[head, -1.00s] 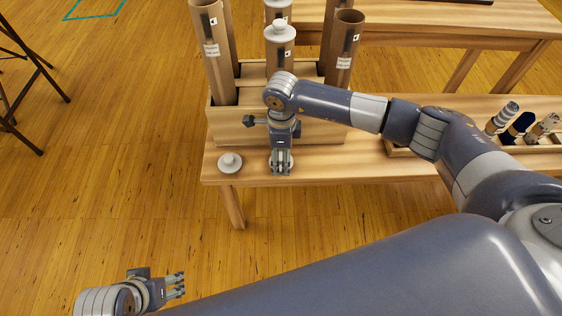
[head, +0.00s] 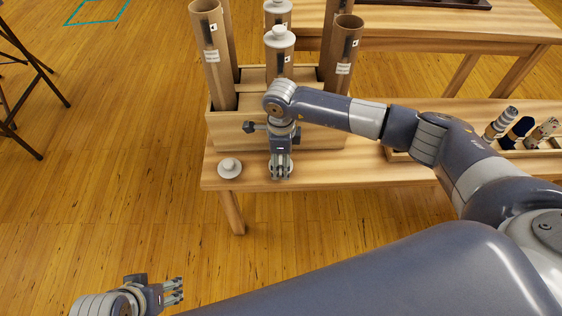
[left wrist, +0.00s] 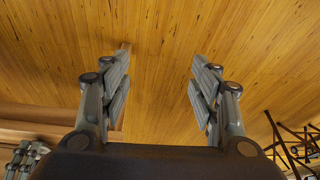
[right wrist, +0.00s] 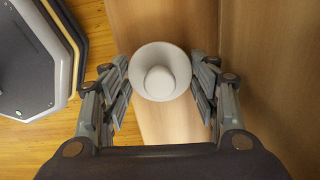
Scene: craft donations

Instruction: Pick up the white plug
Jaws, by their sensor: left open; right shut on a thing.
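A white plug (right wrist: 160,72) with a round flange and a central knob sits between the fingers of my right gripper (right wrist: 161,88) in the right wrist view. My right gripper (head: 281,172) is shut on it at the bench's front edge in the head view, where the fingers mostly hide the plug. Another white plug (head: 230,168) lies on the bench to the left, apart from the gripper. My left gripper (head: 174,291) is open and empty, low at the left over the floor; its spread fingers also show in the left wrist view (left wrist: 160,88).
A wooden rack (head: 228,131) holds several upright cardboard tubes (head: 215,60) behind my right gripper; two tubes bear white caps (head: 280,37). A tray (head: 547,143) with several small items lies at the right. A second table (head: 420,32) stands behind.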

